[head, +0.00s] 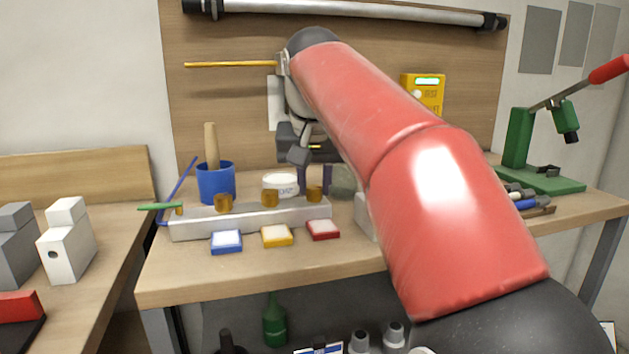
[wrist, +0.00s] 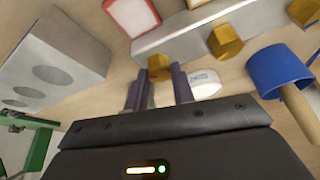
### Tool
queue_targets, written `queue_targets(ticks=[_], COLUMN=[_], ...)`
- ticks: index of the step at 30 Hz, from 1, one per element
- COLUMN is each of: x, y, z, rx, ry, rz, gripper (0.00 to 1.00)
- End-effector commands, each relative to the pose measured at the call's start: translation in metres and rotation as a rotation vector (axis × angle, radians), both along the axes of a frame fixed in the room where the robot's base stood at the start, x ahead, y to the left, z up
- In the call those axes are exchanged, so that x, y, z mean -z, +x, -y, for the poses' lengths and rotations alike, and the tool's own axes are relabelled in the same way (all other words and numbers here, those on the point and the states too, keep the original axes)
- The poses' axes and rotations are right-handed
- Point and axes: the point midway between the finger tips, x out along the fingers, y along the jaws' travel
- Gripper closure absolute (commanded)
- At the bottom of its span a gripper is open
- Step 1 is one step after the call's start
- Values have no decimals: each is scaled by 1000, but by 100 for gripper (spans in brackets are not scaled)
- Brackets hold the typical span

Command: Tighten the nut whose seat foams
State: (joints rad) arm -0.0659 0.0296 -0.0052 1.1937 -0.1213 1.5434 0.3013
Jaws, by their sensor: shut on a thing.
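A pale metal bar (head: 250,222) lies on the workbench with several brass nuts along its top. My gripper (head: 314,182) points down at the right end of the bar. Its dark fingers are shut on the rightmost nut (head: 314,194). In the wrist view this nut (wrist: 159,66) sits between the fingertips (wrist: 158,78). The other nuts, a middle one (head: 270,199) and one left of it (head: 223,203), stand free. A blue pot (head: 216,184) with a wooden-handled brush and a white labelled tub (head: 282,185) stand behind the bar. I cannot make out foam at any seat.
Blue (head: 226,241), yellow (head: 277,236) and red (head: 322,230) framed tiles lie before the bar. A green handle (head: 160,206) is at its left end. A grey block with holes (wrist: 55,70) stands close to my gripper. A yellow device (head: 424,92) hangs on the backboard.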

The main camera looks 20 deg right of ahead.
Motion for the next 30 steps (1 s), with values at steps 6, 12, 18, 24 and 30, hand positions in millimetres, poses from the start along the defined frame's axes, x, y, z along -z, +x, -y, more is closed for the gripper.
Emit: queue_targets(ticks=[6, 12, 18, 24, 30], x=[0, 0, 0, 0, -4], y=[0, 0, 0, 0, -1], z=[0, 0, 0, 0, -1], rx=[17, 17, 17, 16, 16], ry=[0, 1, 1, 0, 0], rz=[-2, -2, -2, -1, 0], gripper=[98, 98, 61, 54, 54])
